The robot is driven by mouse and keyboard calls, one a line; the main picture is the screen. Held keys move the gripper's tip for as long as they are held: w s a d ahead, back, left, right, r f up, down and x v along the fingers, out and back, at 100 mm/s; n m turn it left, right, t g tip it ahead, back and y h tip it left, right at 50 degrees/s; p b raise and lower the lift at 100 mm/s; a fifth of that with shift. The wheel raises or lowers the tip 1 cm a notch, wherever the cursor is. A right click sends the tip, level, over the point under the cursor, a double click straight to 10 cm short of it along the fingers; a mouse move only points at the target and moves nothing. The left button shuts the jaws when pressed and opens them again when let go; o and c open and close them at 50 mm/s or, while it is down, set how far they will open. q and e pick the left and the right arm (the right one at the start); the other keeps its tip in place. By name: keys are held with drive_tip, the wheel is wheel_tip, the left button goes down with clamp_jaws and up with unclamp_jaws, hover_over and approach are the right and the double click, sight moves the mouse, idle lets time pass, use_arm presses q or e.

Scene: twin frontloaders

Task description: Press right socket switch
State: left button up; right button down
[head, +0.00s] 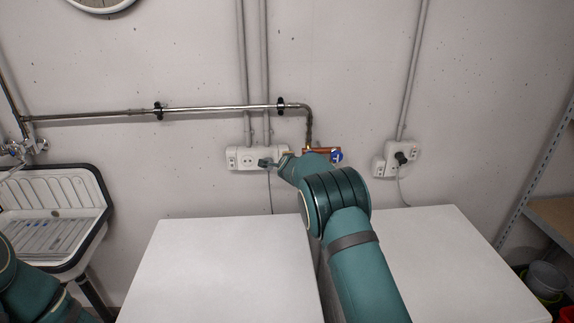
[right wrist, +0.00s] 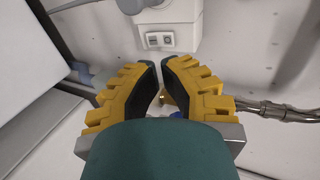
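In the right wrist view the switch (right wrist: 173,40) faces me beyond my fingertips, next to the white socket housing (right wrist: 170,12). My right gripper (right wrist: 160,64) has its yellow-backed fingers nearly together, with a thin gap and nothing seen between them. Its tips appear apart from the switch.
A left socket strip (head: 242,158) is on the wall beside my right arm. A metal pipe (head: 200,109) bends down to a valve with a blue part (head: 337,156). Two white machines (head: 225,265) stand below. A sink (head: 55,220) is left, a shelf (head: 552,215) right.

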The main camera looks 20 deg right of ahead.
drive_tip(key=s+a+r, duration=0.1)
drive_tip(key=s+r, duration=0.5)
drive_tip(key=s, duration=0.1)
drive_tip(key=shift+a, duration=0.15)
drive_tip(key=shift+f, duration=0.1)
